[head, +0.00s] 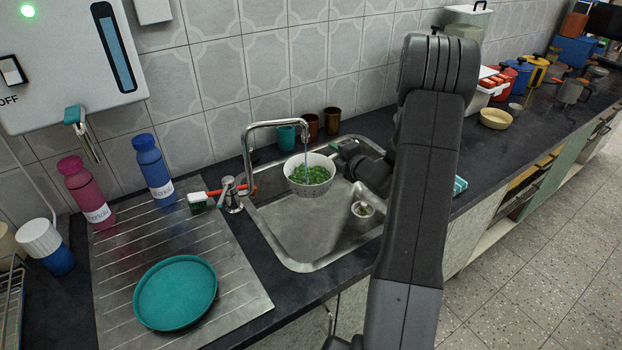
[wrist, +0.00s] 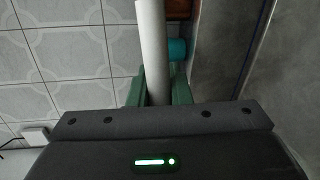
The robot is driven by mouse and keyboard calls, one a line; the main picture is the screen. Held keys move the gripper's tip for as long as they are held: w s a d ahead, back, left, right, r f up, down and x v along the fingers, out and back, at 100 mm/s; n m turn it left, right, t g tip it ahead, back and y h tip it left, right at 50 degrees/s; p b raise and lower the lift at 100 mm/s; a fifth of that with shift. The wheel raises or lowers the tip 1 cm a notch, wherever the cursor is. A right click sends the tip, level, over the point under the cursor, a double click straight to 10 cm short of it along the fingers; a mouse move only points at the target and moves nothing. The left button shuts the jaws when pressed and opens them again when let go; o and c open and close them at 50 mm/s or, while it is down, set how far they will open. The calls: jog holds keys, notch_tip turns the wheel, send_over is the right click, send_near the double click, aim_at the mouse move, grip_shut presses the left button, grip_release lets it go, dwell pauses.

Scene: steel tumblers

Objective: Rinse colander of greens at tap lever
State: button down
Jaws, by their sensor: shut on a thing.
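A white colander (head: 322,187) of green leaves (head: 310,175) is held over the steel sink (head: 310,248), under the spout of the tap (head: 276,124). A thin bluish stream of water (head: 306,145) runs from the spout into the greens. The metal tap base with its lever (head: 231,193) stands at the sink's left edge. My gripper (head: 342,160) is shut on the colander's right side. In the wrist view, the green fingers of my gripper (wrist: 158,88) pinch the pale colander edge (wrist: 152,40); the greens are out of sight there.
A red-handled brush (head: 215,195) lies by the tap base. A teal plate (head: 175,292) and bottles (head: 152,167) stand on the drainboard at left. Several cups (head: 287,138) line the wall behind the sink. A small metal object (head: 362,208) is in the sink's right part.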

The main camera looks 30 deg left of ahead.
jog(key=shift+d, duration=0.1)
jog(key=d+p, duration=0.1)
jog(key=d, duration=0.6)
jog(key=shift+s+d, duration=0.15)
jog(key=shift+d, duration=0.25)
dwell(1.4)
jog(key=d+r+p, duration=0.4)
jog(key=d, duration=0.1)
jog(key=shift+p, duration=0.3)
jog(key=shift+s, duration=0.1)
dwell(0.5)
